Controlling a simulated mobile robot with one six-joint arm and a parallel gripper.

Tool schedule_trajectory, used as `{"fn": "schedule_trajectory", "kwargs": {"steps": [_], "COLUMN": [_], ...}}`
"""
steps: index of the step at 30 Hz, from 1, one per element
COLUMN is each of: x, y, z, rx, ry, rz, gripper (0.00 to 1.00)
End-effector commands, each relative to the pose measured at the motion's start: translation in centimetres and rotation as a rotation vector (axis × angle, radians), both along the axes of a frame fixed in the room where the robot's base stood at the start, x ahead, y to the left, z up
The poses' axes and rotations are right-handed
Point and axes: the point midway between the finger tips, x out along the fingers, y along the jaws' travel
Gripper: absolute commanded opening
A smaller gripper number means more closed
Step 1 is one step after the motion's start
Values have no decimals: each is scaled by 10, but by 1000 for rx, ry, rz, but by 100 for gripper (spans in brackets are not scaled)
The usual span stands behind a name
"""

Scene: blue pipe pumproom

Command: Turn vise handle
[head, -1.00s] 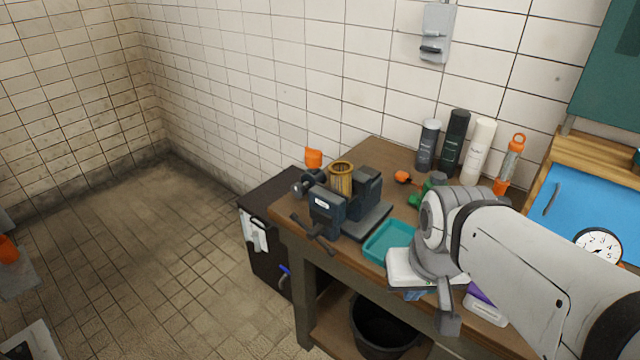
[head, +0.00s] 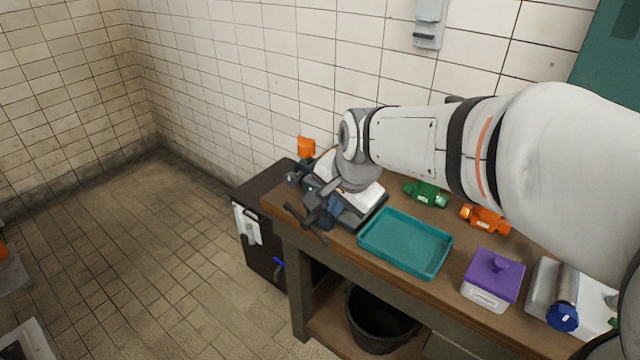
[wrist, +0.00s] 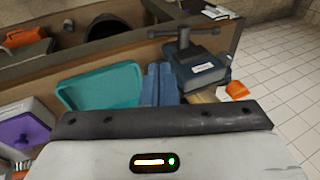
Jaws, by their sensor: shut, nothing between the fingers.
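The dark blue-grey vise (wrist: 197,68) is bolted near the left end of the workbench; my arm covers much of it in the head view. Its T-shaped handle (wrist: 184,35) sticks out toward the bench's front edge, and the handle bar also shows in the head view (head: 306,223). My gripper (wrist: 160,70) is shut and empty, its two blue fingers side by side. In the wrist view the fingertips are just left of the vise body, close to the handle. I cannot tell whether they touch it.
A teal tray (head: 405,243) lies right of the vise. Further right are a green valve (head: 426,194), an orange valve (head: 486,219) and a purple-lidded box (head: 492,279). A black bucket (head: 378,325) stands below. The floor left of the bench is open.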

Motion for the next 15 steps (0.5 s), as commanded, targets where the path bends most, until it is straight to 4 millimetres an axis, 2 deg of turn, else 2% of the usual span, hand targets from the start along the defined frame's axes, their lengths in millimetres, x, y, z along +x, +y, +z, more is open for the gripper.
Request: {"fn": "schedule_trajectory", "kwargs": {"steps": [5, 15], "x": [8, 34], "y": [6, 17], "z": [-17, -82], "rx": [8, 7], "ry": [5, 6], "rz": [-11, -10], "gripper": [0, 0]}}
